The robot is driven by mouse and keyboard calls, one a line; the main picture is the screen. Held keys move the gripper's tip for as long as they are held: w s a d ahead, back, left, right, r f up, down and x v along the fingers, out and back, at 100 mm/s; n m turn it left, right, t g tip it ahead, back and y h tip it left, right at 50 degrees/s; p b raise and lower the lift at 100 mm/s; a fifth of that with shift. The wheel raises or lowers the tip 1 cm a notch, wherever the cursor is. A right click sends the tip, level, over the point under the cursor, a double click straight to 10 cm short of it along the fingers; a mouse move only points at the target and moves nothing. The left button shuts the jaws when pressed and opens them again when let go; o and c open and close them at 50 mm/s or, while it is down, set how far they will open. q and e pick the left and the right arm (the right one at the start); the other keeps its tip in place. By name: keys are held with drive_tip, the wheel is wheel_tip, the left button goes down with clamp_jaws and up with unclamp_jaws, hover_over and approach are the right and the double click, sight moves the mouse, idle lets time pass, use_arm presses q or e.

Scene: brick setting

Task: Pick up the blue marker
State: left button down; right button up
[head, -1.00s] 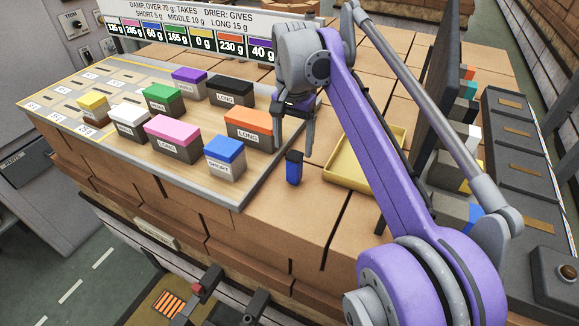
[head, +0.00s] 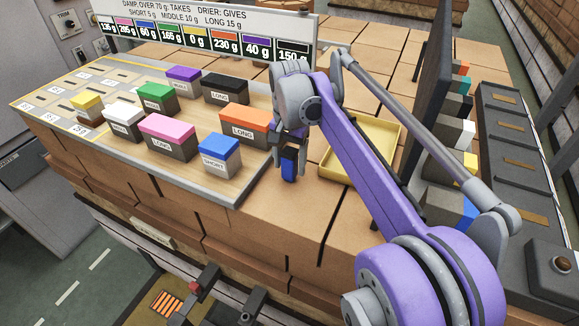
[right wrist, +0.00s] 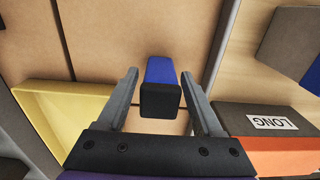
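The blue marker (head: 289,170), blue with a black end, stands upright on the brick surface, just right of the wooden board. My right gripper (head: 291,160) is over it with the fingers reaching down either side. In the right wrist view the marker (right wrist: 160,88) is between the two open fingers (right wrist: 160,76), black end toward the camera. A gap shows on each side, so the fingers do not appear to grip it. My left gripper is not in view.
A yellow tray (head: 335,172) is close right of the marker. The board (head: 222,192) holds several coloured blocks; the blue-topped SHORT block (head: 219,157) and orange-topped LONG block (head: 246,127) are nearest. A dark upright panel (head: 428,120) stands farther right. Bricks in front are clear.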

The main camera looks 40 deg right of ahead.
clamp_jaws()
drive_tip(key=shift+r, duration=0.15)
wheel_tip(320, 180, up, 10)
drive_tip(key=shift+f+p, duration=0.1)
drive_tip(key=shift+p, duration=0.35)
drive_tip(key=c, duration=0.5)
unclamp_jaws()
drive_tip(key=c, duration=0.4)
